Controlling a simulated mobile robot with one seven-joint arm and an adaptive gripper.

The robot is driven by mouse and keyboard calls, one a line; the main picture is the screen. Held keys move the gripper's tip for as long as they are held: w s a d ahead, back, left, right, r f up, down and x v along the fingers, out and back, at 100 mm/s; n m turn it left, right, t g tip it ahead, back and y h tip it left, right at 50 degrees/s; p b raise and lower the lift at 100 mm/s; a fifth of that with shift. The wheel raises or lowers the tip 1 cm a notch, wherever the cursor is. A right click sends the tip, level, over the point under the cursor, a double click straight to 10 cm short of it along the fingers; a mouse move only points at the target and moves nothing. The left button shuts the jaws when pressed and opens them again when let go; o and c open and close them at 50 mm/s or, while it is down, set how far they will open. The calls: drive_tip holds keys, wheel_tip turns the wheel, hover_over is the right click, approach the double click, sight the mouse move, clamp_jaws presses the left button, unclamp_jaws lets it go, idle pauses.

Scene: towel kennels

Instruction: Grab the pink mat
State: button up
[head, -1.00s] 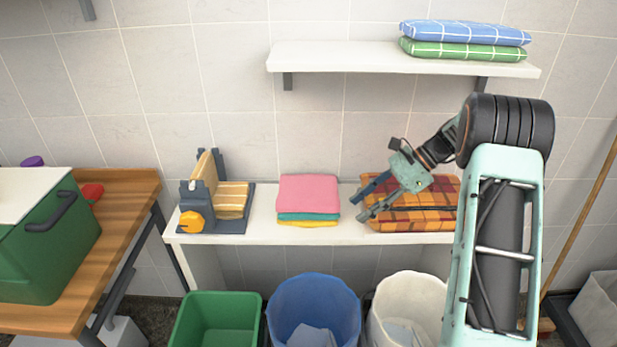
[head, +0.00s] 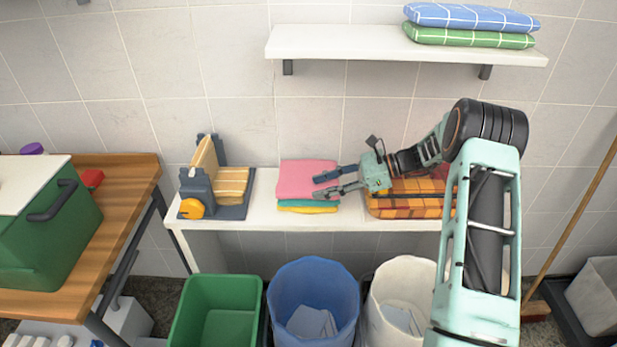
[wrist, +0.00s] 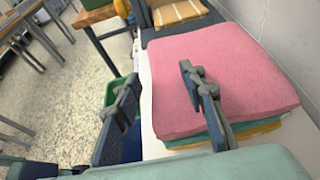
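The pink mat (head: 304,177) is folded and lies on top of a teal cloth (head: 302,203) and a yellow cloth (head: 309,210) on the white bench. In the wrist view the pink mat (wrist: 215,75) fills the middle right. My gripper (head: 318,187) is open at the right side of the stack, pointing left. In the wrist view (wrist: 157,90) one finger shows over the pink mat and the other beyond the bench's front edge. I cannot tell whether the finger touches the mat.
Orange plaid cushions (head: 385,207) lie on the bench to the right. A wooden and grey device (head: 215,190) stands to the left. A wall shelf (head: 340,43) with blue and green cushions hangs above. Green (head: 188,320), blue (head: 290,310) and white bins (head: 388,318) stand below.

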sight(308, 190)
drive_tip(key=x, duration=0.3)
drive_tip(key=shift+w+a+f, duration=0.1)
drive_tip(key=shift+a+f, duration=0.05)
drive_tip(key=shift+a, duration=0.1)
drive_tip(key=c, duration=0.9)
